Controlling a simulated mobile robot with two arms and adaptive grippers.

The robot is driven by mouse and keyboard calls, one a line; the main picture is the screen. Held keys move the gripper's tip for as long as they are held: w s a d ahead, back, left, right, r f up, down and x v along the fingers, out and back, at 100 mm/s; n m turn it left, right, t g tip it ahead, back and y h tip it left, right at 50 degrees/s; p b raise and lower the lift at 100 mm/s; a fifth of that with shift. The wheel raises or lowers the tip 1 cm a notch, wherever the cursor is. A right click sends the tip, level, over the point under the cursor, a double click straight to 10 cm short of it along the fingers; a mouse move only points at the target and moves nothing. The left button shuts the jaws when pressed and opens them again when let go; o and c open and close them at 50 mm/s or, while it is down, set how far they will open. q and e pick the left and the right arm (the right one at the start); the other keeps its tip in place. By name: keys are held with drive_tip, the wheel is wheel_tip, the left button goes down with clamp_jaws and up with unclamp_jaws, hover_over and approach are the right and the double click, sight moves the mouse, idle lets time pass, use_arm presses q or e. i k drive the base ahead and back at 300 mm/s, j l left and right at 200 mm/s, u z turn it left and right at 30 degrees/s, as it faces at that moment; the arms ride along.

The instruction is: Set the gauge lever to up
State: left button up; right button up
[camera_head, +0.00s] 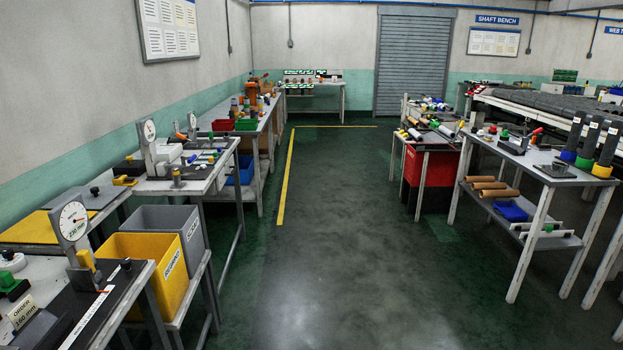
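A round white dial gauge (73,221) stands on a grey post on the near left bench, with a yellow part (87,261) beside the post. A second dial gauge (149,130) stands on the bench behind it. A smaller dial (192,120) stands farther back, with a small red-orange handle (181,136) near it. I cannot tell which part is the gauge lever or how it is set. Neither of my grippers is in view.
A yellow bin (146,273) and a grey bin (178,229) stand beside the left benches. A right-hand table (536,165) holds dark rolls and tools. The dark green floor (330,240) between the rows is clear, with a yellow line (286,180) along the left.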

sight(177, 166)
drive_tip(key=i+u, duration=0.1)
drive_tip(key=i, duration=0.4)
drive_tip(key=i+l+u, duration=0.1)
drive_tip(key=i, duration=0.4)
drive_tip(key=i+l+u, duration=0.1)
drive_tip(key=i, duration=0.4)
drive_tip(key=i+l+u, duration=0.1)
drive_tip(key=i+l, duration=0.2)
drive_tip(key=i, duration=0.2)
